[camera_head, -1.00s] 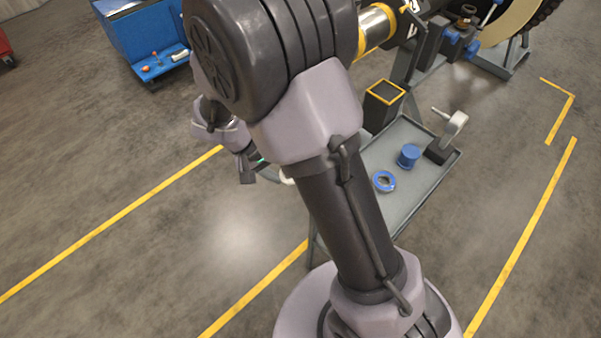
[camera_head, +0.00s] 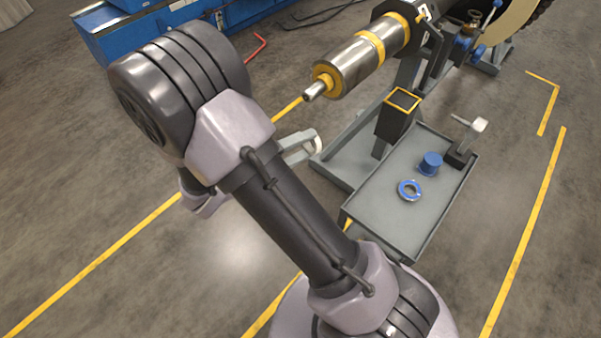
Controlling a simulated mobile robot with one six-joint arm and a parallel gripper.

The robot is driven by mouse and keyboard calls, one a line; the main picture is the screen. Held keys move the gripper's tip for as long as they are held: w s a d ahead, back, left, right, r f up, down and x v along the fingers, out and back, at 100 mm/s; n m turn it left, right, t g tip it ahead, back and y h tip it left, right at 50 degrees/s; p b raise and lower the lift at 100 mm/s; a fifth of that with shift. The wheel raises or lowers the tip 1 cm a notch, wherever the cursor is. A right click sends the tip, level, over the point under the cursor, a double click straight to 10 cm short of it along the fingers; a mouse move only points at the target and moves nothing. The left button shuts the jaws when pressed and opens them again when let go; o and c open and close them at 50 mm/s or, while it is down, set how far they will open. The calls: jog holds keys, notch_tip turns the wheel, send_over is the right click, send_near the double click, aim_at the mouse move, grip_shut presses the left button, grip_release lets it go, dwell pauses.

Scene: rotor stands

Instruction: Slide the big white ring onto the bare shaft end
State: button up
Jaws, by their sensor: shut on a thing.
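The big white ring (camera_head: 319,145) shows at the tip of my gripper (camera_head: 310,146), just right of my arm. My gripper is shut on it; the fingers are small and partly hidden behind my arm. The bare shaft end (camera_head: 312,92) is a thin metal stub pointing to the lower left, at the end of a thick silver rotor with yellow bands (camera_head: 353,60). In the picture the ring is below the stub and apart from it.
A grey tray table (camera_head: 394,221) at right holds a blue and white ring (camera_head: 409,190), a blue cup-like part (camera_head: 430,164) and a grey tool on a dark block (camera_head: 466,150). A black box with a yellow rim (camera_head: 397,120) stands below the rotor. Blue cabinets (camera_head: 130,35) are behind.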

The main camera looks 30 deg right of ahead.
aim_at(306, 98)
jog(key=w+a+r+n+t+h, duration=0.1)
jog(key=w+a+r+n+t, duration=0.1)
jog(key=w+a+r+t, duration=0.3)
jog(key=shift+g, duration=0.7)
jog(key=shift+x, duration=3.3)
jog(key=shift+a, duration=0.1)
jog(key=shift+w+d, duration=0.3)
jog(key=shift+d, duration=0.3)
jog(key=shift+w+d, duration=0.15)
jog(key=shift+d, duration=0.3)
jog(key=shift+d, duration=0.15)
jog(key=shift+b+x, duration=0.55)
jog(key=shift+x, duration=0.85)
jog(key=shift+w+d, duration=0.1)
jog(key=shift+d, duration=0.05)
jog(key=shift+b+x, duration=0.35)
jog(key=shift+x, duration=0.5)
